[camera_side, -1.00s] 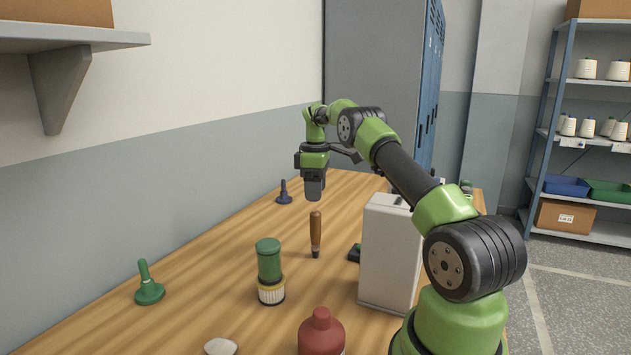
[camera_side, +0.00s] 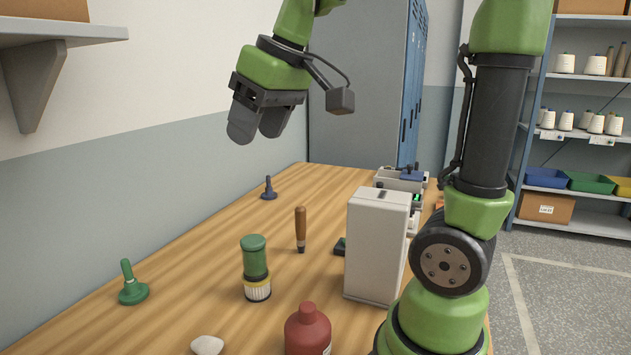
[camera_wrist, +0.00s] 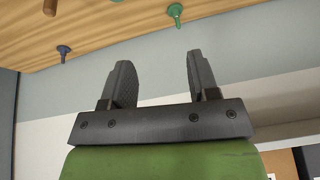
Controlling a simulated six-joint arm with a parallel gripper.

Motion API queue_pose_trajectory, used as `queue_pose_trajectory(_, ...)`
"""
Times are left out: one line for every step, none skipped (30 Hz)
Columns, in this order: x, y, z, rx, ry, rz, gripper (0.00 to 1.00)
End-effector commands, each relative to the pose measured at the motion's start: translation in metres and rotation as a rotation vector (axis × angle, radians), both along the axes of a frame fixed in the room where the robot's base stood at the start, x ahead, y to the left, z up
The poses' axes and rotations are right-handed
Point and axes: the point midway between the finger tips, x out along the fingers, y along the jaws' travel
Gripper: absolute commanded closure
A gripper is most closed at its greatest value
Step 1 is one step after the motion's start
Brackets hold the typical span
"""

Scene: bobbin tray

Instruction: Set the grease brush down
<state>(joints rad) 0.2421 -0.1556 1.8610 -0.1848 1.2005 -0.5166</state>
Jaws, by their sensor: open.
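A tool with a brown wooden handle and dark lower end (camera_side: 300,229), apparently the grease brush, stands upright on the wooden table (camera_side: 215,262). Its handle end also shows at the top left of the wrist view (camera_wrist: 50,6). My gripper (camera_side: 257,134) is open and well above the table, up and to the left of the brush in the side view, not touching it. In the wrist view the two fingers (camera_wrist: 161,80) are apart with nothing between them.
A green-topped cylinder with a pale ribbed base (camera_side: 256,268), a red bottle (camera_side: 308,331), a white box (camera_side: 376,247), a green-handled tool (camera_side: 132,285), a blue-handled tool (camera_side: 268,188) and a pale lump (camera_side: 207,345) stand around. A wall shelf (camera_side: 60,38) juts out at upper left.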

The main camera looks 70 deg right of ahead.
Motion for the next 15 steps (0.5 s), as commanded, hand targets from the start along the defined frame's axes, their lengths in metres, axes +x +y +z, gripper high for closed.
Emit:
queue_pose_trajectory(-0.021, 0.018, -0.001, 0.033, -0.038, -0.019, 0.45)
queue_pose_trajectory(-0.032, 0.026, -0.003, 0.056, -0.057, -0.036, 0.45)
queue_pose_trajectory(-0.046, 0.036, -0.007, 0.086, -0.079, -0.058, 0.45)
queue_pose_trajectory(-0.055, 0.042, -0.011, 0.11, -0.095, -0.075, 0.45)
queue_pose_trajectory(-0.064, 0.047, -0.014, 0.132, -0.109, -0.089, 0.45)
queue_pose_trajectory(-0.075, 0.053, -0.02, 0.162, -0.124, -0.109, 0.45)
queue_pose_trajectory(-0.082, 0.057, -0.023, 0.181, -0.135, -0.121, 0.45)
queue_pose_trajectory(-0.088, 0.06, -0.027, 0.2, -0.143, -0.133, 0.45)
queue_pose_trajectory(-0.095, 0.063, -0.032, 0.221, -0.152, -0.147, 0.45)
queue_pose_trajectory(-0.099, 0.065, -0.035, 0.234, -0.158, -0.155, 0.45)
queue_pose_trajectory(-0.102, 0.066, -0.037, 0.248, -0.161, -0.164, 0.45)
queue_pose_trajectory(-0.106, 0.067, -0.04, 0.259, -0.166, -0.172, 0.45)
queue_pose_trajectory(-0.108, 0.068, -0.042, 0.265, -0.168, -0.177, 0.45)
queue_pose_trajectory(-0.109, 0.068, -0.043, 0.269, -0.17, -0.179, 0.45)
queue_pose_trajectory(-0.11, 0.069, -0.044, 0.273, -0.17, -0.183, 0.45)
